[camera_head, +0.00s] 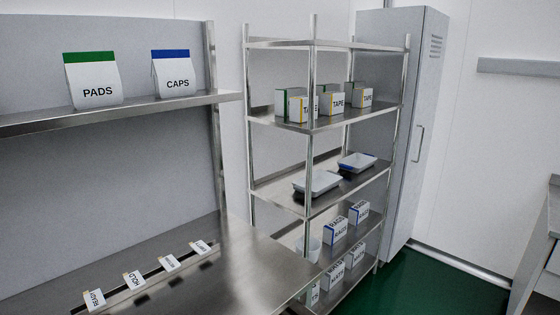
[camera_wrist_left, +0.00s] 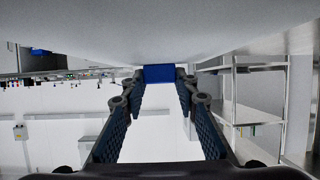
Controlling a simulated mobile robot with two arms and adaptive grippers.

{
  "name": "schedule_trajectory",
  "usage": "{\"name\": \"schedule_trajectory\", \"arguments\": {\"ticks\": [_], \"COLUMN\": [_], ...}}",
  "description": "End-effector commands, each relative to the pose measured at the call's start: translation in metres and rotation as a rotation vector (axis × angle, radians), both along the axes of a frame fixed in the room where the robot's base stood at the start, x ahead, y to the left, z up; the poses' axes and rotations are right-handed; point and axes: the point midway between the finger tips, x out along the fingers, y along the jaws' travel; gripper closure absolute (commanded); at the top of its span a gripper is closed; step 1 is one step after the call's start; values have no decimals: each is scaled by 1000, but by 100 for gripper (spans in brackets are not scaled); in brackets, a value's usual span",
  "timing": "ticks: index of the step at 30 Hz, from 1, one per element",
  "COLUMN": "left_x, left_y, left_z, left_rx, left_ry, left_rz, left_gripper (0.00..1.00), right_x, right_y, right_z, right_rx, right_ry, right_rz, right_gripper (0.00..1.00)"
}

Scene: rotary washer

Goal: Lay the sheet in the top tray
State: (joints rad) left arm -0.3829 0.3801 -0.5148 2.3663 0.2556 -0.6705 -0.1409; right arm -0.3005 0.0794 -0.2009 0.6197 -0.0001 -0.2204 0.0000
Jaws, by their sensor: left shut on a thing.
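In the left wrist view my left gripper (camera_wrist_left: 159,78) has its two dark fingers on either side of a small blue piece (camera_wrist_left: 158,73), and it is shut on it. A pale surface spreads above the blue piece; I cannot tell whether it belongs to the held thing. No sheet can be made out for certain. In the head view two shallow white trays, a nearer tray (camera_head: 316,184) and a farther tray (camera_head: 357,162), are on a middle shelf of the metal rack (camera_head: 279,193). I cannot tell which is the top tray. Neither gripper shows in the head view.
A steel bench (camera_head: 235,262) carries several small labels, one reading HOLD (camera_head: 134,280). Above it, a shelf (camera_head: 40,122) holds PADS (camera_head: 95,82) and CAPS (camera_head: 174,75) packs. The rack also holds several TAPE boxes (camera_head: 331,103). A grey cabinet (camera_head: 405,110) stands behind it. Green floor (camera_head: 440,285) is clear at right.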

Motion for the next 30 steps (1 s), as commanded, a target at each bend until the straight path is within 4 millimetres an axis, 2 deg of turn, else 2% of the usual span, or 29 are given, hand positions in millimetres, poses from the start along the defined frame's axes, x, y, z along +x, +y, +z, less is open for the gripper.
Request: {"name": "schedule_trajectory", "arguments": {"ticks": [1,5,12,17,25,30], "left_x": [0,-1,1,4,15,25], "left_y": [6,22,66,99,152,182], "left_z": [-8,-22,-49,-56,-48,-20], "left_rx": [4,4,7,7,9,12], "left_ry": [3,2,3,0,-4,-7], "left_rz": [-3,-17,-48,-70,-115,-164], "left_gripper": [96,96,96,96,96,96], "right_x": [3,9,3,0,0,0], "right_y": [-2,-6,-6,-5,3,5], "right_z": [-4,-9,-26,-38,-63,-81], "right_rx": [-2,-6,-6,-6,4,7], "right_ry": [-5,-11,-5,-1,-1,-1], "right_rz": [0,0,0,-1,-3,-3], "right_gripper": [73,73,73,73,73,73]}}
